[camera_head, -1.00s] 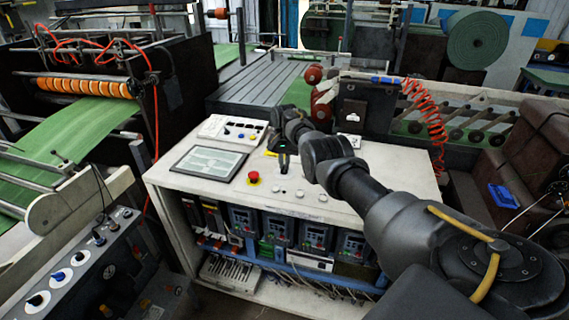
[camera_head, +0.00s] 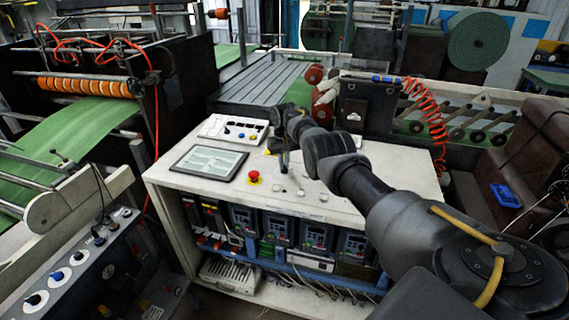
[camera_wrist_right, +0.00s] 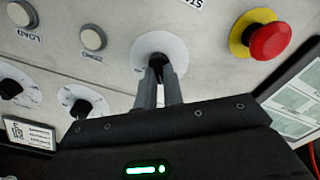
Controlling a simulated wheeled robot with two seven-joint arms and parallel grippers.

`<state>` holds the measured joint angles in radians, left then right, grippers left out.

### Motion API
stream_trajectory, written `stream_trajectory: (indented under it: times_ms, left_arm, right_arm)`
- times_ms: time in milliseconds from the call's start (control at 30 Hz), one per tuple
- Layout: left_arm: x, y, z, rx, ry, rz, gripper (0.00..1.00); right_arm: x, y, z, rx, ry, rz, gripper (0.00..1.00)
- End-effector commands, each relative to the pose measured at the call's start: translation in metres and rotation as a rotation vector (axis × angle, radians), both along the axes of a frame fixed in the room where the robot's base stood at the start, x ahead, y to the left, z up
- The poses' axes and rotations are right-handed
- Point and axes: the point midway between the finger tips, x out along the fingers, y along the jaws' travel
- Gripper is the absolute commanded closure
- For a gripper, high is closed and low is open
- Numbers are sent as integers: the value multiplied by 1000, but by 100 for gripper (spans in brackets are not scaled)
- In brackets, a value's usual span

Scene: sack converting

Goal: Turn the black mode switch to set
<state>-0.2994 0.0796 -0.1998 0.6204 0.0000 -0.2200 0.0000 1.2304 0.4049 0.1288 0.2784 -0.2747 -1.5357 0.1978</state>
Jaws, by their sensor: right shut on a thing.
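The black mode switch (camera_wrist_right: 156,62) sits on a round white dial (camera_wrist_right: 146,47) on the pale panel in the right wrist view. My right gripper (camera_wrist_right: 160,76) is shut on it, with one finger on each side. The fingers and gripper body hide part of the switch and the lower dial, so I cannot read its setting. In the head view my right gripper (camera_head: 284,170) points down onto the console top (camera_head: 318,202), and the switch is too small to make out there. My left gripper is not in view.
A red emergency stop on a yellow ring (camera_wrist_right: 270,42) is right of the gripper. Two pale buttons and two more black knobs (camera_wrist_right: 80,107) are to the left. In the head view a tablet-like screen (camera_head: 209,163) and a small switch box (camera_head: 233,129) are on the console.

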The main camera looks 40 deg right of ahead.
Motion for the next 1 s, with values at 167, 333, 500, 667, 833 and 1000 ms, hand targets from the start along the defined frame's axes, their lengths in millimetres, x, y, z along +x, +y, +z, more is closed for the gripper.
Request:
stream_trajectory:
  times_ms: [167, 333, 500, 667, 833, 1000]
  left_arm:
    - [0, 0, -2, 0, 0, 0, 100]
    - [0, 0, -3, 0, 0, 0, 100]
    - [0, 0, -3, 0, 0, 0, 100]
    - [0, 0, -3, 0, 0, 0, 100]
    - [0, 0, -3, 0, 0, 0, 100]
    - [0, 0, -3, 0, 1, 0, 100]
  right_arm:
    - [0, 0, -1, 0, 0, 94, 100]
    - [0, 1, -1, 0, 1, 153, 100]
    - [0, 1, 0, 0, 1, 179, 100]
    - [0, 1, 0, 0, 1, 186, 100]
    - [0, 1, 0, 0, 1, 186, 100]
    - [0, 1, 0, 0, 1, 185, 79]
